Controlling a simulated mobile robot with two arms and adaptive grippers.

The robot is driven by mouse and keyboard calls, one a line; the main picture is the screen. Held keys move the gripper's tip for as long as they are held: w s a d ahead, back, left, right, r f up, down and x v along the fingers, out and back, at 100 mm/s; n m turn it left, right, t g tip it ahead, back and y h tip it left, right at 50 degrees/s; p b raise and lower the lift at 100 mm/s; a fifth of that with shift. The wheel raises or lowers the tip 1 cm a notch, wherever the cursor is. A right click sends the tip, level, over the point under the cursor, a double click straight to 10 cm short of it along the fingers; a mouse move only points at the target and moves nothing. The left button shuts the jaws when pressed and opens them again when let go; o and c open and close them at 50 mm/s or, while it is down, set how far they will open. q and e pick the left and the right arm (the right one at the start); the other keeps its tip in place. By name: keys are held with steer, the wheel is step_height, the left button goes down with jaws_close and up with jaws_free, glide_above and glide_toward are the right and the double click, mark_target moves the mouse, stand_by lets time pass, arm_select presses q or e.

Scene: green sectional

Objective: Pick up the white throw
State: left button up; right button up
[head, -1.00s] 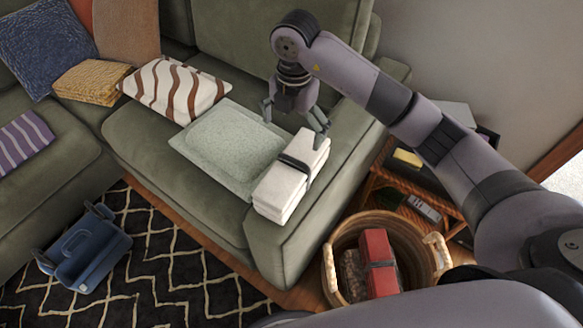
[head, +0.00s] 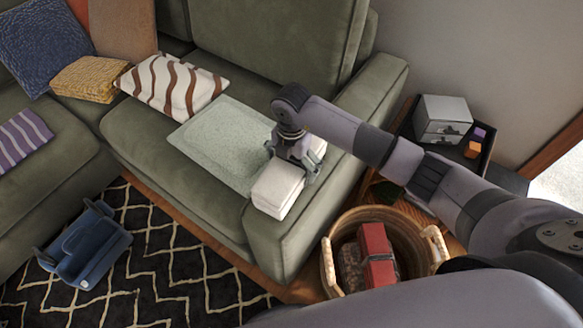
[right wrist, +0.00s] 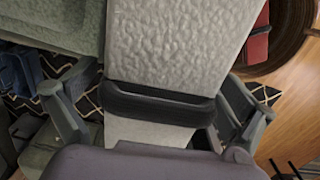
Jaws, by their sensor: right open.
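My left gripper is not in view.
A pale green tray-like cushion (head: 220,140) lies left of the throw. A wicker basket (head: 330,268) with red and patterned items stands on the floor. A side table holds a dark tray with a grey box (head: 440,117). A blue caddy (head: 85,245) lies on the rug.

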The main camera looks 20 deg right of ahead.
step_height(320, 180, down, 2)
steer(key=shift+f, duration=0.1)
steer(key=c, duration=1.3)
